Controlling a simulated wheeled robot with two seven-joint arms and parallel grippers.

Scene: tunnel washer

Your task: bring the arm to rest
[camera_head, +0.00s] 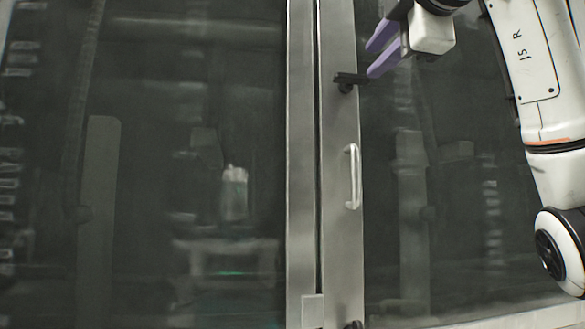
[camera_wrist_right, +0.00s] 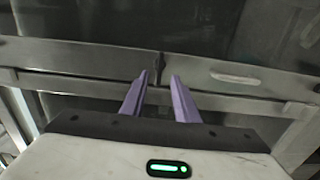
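My right gripper (camera_head: 371,58) has two purple fingers and comes in from the upper right, in front of the metal door frame. Its fingers are apart with nothing visible held between them; they also show in the right wrist view (camera_wrist_right: 160,77). A black latch (camera_head: 347,79) on the door frame lies close to the lower fingertip. In the right wrist view the latch (camera_wrist_right: 158,64) appears just beyond the gap between the fingertips. I cannot tell whether a finger touches it. My right arm (camera_head: 530,60) is raised and bent along the right side. My left gripper is not in view.
A tall washer front has dark glass panels (camera_head: 150,150) and a steel frame (camera_head: 302,180). A bar handle (camera_head: 353,177) stands out below the latch; it also shows in the wrist view (camera_wrist_right: 234,77). Reflections blur the glass. The space before the left panel looks clear.

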